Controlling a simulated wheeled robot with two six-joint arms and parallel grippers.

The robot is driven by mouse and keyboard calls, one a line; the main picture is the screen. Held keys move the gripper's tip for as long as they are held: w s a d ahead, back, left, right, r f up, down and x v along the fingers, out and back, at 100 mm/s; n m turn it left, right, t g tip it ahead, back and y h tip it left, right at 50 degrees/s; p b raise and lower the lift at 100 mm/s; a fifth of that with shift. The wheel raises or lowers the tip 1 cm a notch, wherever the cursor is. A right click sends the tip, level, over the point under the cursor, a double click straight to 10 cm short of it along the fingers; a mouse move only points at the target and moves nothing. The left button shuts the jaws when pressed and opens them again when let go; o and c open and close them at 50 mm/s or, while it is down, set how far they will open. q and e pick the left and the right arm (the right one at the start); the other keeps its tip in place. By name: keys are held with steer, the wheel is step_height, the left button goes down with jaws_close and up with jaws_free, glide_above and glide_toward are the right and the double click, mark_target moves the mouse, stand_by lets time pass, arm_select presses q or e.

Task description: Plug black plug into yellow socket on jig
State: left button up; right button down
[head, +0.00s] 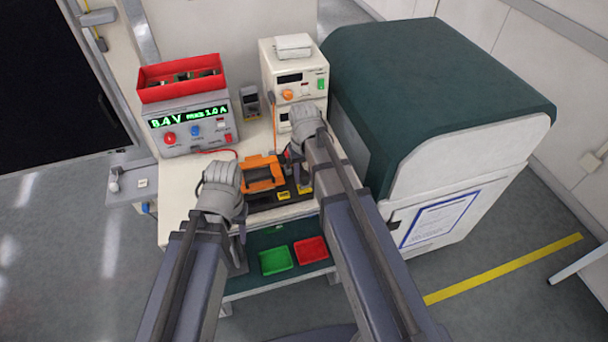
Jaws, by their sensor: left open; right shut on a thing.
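The jig (262,203) is a dark base on the white bench, with an orange clamp frame (262,173) on it. Two small yellow parts show at its front edge, one in the middle (284,195) and one to the right (305,189); I cannot tell which is the yellow socket. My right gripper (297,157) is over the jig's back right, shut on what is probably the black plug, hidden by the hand. My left gripper (207,182) is open at the jig's left, its fingertips mostly hidden.
A power supply (190,130) with a red bin (180,80) on top stands back left. A meter (250,103) and a white instrument (293,75) stand behind the jig. Green (276,261) and red (311,250) trays lie on the lower shelf. A large cabinet (440,100) blocks the right.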

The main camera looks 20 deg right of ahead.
steer(key=shift+f+b, duration=0.65)
steer(key=shift+c, duration=2.2)
jaws_free()
steer(key=shift+r, duration=0.15)
step_height(320, 180, up, 8)
steer(key=p, duration=0.8)
steer(key=shift+f, duration=0.2)
